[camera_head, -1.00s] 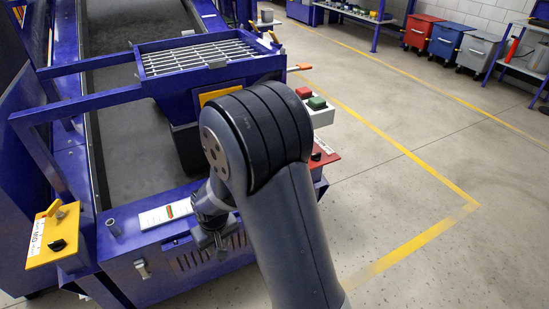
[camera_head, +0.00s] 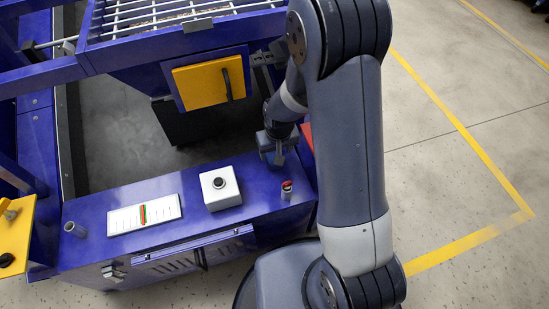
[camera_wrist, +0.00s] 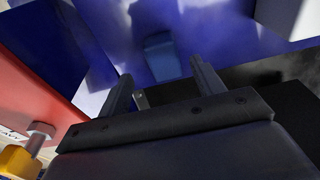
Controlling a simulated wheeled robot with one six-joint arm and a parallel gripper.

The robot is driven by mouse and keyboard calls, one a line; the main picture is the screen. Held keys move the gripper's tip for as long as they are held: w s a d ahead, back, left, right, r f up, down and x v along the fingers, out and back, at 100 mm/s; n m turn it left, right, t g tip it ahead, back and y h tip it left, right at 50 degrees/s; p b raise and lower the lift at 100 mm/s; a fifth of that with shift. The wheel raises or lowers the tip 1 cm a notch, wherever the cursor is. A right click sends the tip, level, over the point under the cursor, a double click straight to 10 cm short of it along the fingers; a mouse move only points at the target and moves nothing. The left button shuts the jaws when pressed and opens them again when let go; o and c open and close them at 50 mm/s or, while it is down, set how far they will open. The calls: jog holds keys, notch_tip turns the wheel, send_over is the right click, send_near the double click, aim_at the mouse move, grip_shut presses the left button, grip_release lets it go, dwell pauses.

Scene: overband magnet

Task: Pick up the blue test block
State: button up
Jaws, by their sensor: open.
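The wrist view shows a small blue block (camera_wrist: 161,52), probably the test block, on a glossy blue surface ahead of my fingers. My gripper (camera_wrist: 161,70) is open, with one finger on each side of the block's line and a gap between fingertips and block. In the head view my gripper (camera_head: 277,153) points down over the right end of the blue front ledge (camera_head: 85,255). I cannot make out the block there; my gripper and arm cover that spot.
On the ledge are a white box with a black button (camera_head: 220,187), a scale plate (camera_head: 144,215), a red knob (camera_head: 287,187) and a grey stub (camera_head: 75,229). A yellow door (camera_head: 209,80) and grating (camera_head: 160,14) stand behind. Open floor (camera_head: 450,180) lies right.

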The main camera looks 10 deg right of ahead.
jog(key=f, duration=0.3)
jog(key=w+f+b, duration=0.1)
jog(key=shift+a+f, duration=0.3)
jog(key=shift+a, duration=0.05)
jog(key=shift+c, duration=0.4)
jog(key=c, duration=1)
jog(key=shift+o, duration=0.2)
notch_tip(320, 180, up, 10)
jog(key=p, duration=0.2)
